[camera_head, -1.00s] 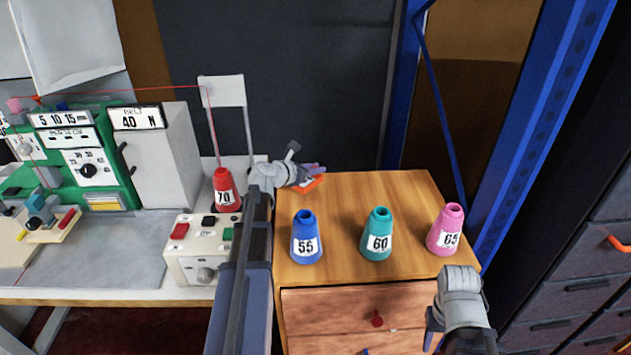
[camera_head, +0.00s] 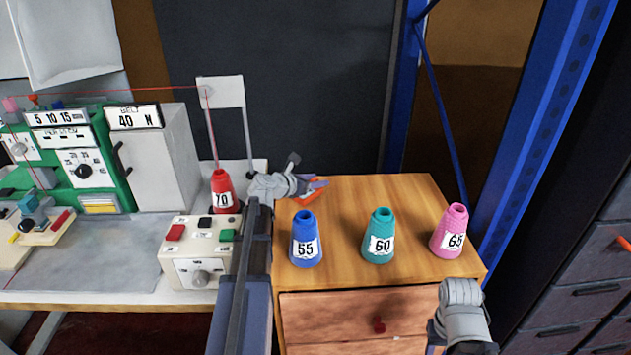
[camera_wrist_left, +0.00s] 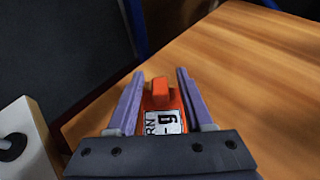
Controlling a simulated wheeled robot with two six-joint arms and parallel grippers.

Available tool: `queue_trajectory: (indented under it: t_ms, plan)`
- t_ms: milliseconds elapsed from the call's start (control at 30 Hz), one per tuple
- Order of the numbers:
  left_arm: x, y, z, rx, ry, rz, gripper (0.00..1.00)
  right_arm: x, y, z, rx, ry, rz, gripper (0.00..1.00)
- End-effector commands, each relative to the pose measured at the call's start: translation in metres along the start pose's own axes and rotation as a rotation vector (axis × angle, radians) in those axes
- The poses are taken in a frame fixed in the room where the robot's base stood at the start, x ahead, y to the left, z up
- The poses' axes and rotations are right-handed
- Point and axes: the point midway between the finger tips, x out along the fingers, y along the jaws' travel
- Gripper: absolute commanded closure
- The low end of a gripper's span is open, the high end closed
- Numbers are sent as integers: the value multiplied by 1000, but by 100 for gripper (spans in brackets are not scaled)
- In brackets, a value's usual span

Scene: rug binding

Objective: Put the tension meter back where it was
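The tension meter, an orange device with a white label reading "RN" and "g", shows in the left wrist view (camera_wrist_left: 164,115). In the head view, a bit of its orange (camera_head: 313,191) shows at the left back of the wooden cabinet top. My left gripper (camera_head: 319,183) is over it, with one lavender finger on each side in the wrist view (camera_wrist_left: 162,85). Narrow gaps seem to show between fingers and meter, so the gripper looks open. Whether either finger touches is unclear. My right gripper is at the lower right (camera_head: 455,338); its fingertips are hardly visible.
Blue 55 (camera_head: 304,245), teal 60 (camera_head: 379,240) and pink 65 (camera_head: 449,235) cones stand on the wooden cabinet (camera_head: 345,190). A red 70 cone (camera_head: 222,195) stands left, behind a control box (camera_head: 195,258). A green machine (camera_head: 85,165) is further left. The cabinet's back right is clear.

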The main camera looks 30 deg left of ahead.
Motion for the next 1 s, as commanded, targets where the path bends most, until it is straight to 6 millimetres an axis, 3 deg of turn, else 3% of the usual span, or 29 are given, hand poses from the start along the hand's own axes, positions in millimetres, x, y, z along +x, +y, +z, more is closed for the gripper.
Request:
queue_trajectory:
  t_ms: [300,700,1000]
  plan:
    - [-2,0,5,0,0,0,48,-6,1,0,0,0,0,50]
    - [-81,-2,6,-1,0,3,48,-36,3,2,0,0,0,50]
    - [-117,0,4,0,0,1,48,-48,5,3,0,0,0,50]
